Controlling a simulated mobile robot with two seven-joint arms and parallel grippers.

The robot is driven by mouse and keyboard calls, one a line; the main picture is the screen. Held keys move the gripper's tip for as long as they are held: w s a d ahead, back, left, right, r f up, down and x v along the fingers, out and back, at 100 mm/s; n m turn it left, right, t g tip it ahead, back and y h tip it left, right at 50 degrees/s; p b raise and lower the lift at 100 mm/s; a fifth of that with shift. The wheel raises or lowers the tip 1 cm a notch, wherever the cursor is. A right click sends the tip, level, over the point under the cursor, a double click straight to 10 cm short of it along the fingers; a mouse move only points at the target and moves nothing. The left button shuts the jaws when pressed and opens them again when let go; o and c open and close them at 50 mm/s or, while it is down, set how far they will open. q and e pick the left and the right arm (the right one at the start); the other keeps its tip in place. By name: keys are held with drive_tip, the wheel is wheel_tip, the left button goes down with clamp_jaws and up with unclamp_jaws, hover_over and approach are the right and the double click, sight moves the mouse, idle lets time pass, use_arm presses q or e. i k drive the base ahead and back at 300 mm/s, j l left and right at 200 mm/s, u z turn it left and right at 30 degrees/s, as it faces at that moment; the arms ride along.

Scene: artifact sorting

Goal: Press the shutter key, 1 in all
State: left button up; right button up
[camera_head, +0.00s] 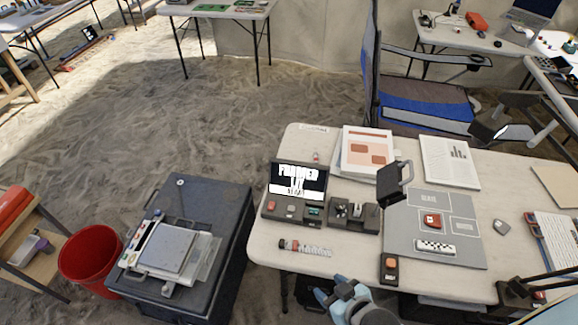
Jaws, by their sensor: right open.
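The table (268,243) holds a dark control unit with a lit screen (298,180) that shows "FRAMED" in white letters; the smaller text is unclear. Below the screen are small red, pale and green keys. A small dark box with an orange-red key (391,264) stands at the front of the grey mat (467,258); I read no label on it. My right gripper (342,290) is at the bottom edge, in front of the table and apart from the keys. It is open and empty; its arm is cut off by the frame. My left gripper is not in view.
A dark upright device (394,182) stands behind the mat's left edge. A red piece (432,221) and a checkered scale bar (435,248) lie on the mat. A dark case (180,190) and a red bucket (90,259) stand left.

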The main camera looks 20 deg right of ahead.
sight(390, 263)
drive_tip(key=z, duration=1.7)
